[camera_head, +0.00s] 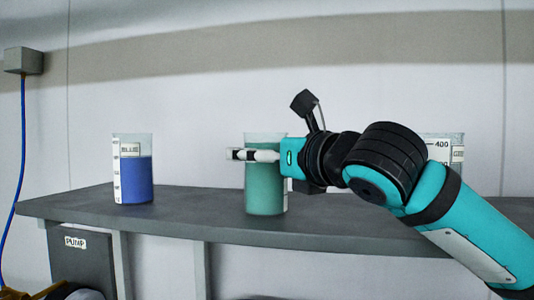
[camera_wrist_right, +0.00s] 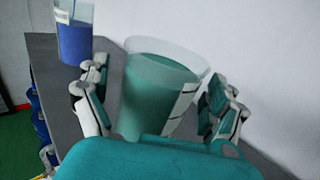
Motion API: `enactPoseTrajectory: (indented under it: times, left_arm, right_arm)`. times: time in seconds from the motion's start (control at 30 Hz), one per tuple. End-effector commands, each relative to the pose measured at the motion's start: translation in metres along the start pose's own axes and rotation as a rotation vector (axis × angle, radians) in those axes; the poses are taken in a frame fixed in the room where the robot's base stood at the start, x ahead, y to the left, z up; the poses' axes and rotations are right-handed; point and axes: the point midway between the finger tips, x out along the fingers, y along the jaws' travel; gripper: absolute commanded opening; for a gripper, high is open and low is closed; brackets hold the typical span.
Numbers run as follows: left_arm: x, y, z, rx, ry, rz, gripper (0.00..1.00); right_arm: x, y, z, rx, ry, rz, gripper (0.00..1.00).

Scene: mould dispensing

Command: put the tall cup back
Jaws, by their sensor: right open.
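A tall clear cup with green liquid (camera_head: 265,190) stands upright on the grey shelf (camera_head: 185,207), near its middle. It also shows in the right wrist view (camera_wrist_right: 155,95), with a white scale strip on its side. My right gripper (camera_head: 257,155) comes in from the right at the upper part of this cup. Its open fingers (camera_wrist_right: 155,108) stand on either side of the cup, with a visible gap on the right side. Part of the cup's upper right is hidden by the gripper. My left gripper is not in view.
A cup with blue liquid (camera_head: 138,180), labelled BLUE, stands to the left on the shelf. Another graduated vessel (camera_head: 440,146) is mostly hidden behind my right arm. A grey PUMP box (camera_head: 82,262) is under the shelf. Shelf between the blue and green cups is clear.

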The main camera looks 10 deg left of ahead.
Motion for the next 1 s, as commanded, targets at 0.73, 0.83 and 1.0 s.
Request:
enactPoseTrajectory:
  times: [0.73, 0.83, 1.0]
  left_arm:
    - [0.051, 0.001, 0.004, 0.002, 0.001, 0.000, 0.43]
    - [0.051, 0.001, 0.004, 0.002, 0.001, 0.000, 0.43]
    - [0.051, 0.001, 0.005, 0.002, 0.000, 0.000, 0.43]
  right_arm:
    - [-0.116, 0.000, 0.002, -0.001, -0.002, -0.001, 0.94]
    - [-0.120, 0.000, 0.002, -0.001, -0.001, 0.000, 0.94]
    - [-0.121, 0.000, 0.003, 0.000, 0.000, 0.000, 0.94]
